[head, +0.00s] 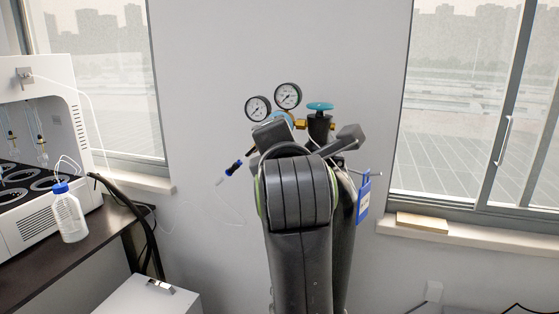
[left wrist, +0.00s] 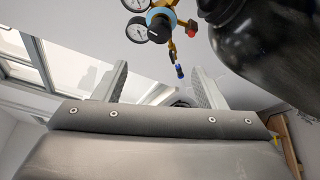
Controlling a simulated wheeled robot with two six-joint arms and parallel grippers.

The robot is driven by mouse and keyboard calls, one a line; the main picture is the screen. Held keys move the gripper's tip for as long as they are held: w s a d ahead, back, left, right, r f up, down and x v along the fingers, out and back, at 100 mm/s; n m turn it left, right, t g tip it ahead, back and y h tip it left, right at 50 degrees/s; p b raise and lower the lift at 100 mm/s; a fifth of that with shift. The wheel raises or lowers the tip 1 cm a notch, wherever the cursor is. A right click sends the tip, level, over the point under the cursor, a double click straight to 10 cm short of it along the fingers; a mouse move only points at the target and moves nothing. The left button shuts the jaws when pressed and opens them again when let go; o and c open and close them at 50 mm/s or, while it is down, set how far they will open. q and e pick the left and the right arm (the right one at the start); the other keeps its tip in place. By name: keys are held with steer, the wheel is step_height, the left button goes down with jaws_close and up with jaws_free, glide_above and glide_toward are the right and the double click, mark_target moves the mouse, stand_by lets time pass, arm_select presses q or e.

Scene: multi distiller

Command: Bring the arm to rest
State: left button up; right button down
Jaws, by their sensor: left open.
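My arm rises in the middle of the head view, in front of a gas cylinder (head: 344,230) with a regulator. In the left wrist view my left gripper (left wrist: 160,78) is open, with its two pale fingers wide apart. I see nothing held between them. The regulator (left wrist: 160,18) shows beyond the fingertips, and the dark cylinder (left wrist: 270,45) is at the upper right, close by. In the head view the arm link hides most of the gripper, so its exact distance from the cylinder is unclear. My right gripper is not in view.
Two gauges (head: 288,96) and a teal valve knob (head: 320,106) top the cylinder. At left, a white machine (head: 45,230) and a blue-capped bottle (head: 69,215) stand on a dark bench (head: 60,270). A white box (head: 150,298) is below.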

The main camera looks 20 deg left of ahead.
arm_select(q)
steer(key=shift+s+d, duration=0.1)
steer(key=shift+s, duration=0.25)
